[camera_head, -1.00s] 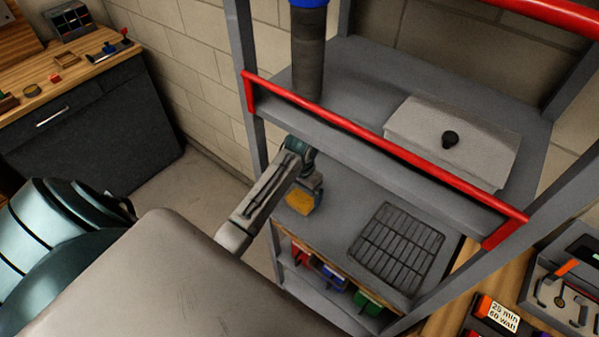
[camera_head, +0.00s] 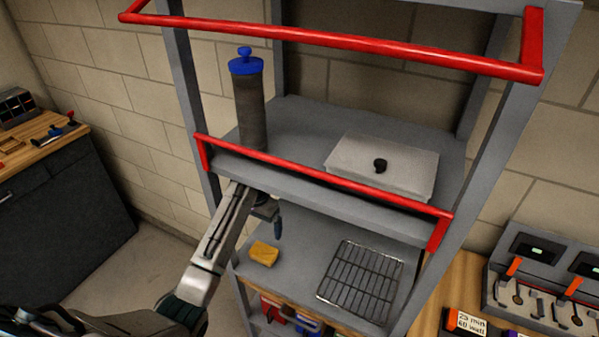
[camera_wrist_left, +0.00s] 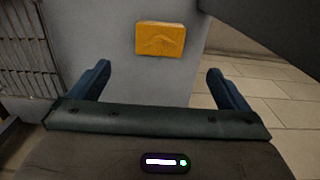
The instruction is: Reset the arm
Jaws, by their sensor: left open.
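My left arm (camera_head: 222,238) reaches in from the lower left to the shelf unit. Its gripper (camera_head: 272,222) is at the left front, just under the red-railed shelf and above the lower shelf. In the left wrist view the gripper (camera_wrist_left: 158,85) has its two blue fingers wide apart with nothing between them. A yellow sponge-like block (camera_head: 264,253) lies on the lower shelf below the gripper; it also shows in the left wrist view (camera_wrist_left: 160,39), beyond the fingers and apart from them. My right gripper is not in view.
A wire rack (camera_head: 360,282) lies on the lower shelf, right of the block. The shelf above holds a dark cylinder with a blue top (camera_head: 250,105) and a grey lidded box (camera_head: 382,168). A red rail (camera_head: 320,180) runs along its front. Workbenches stand on both sides.

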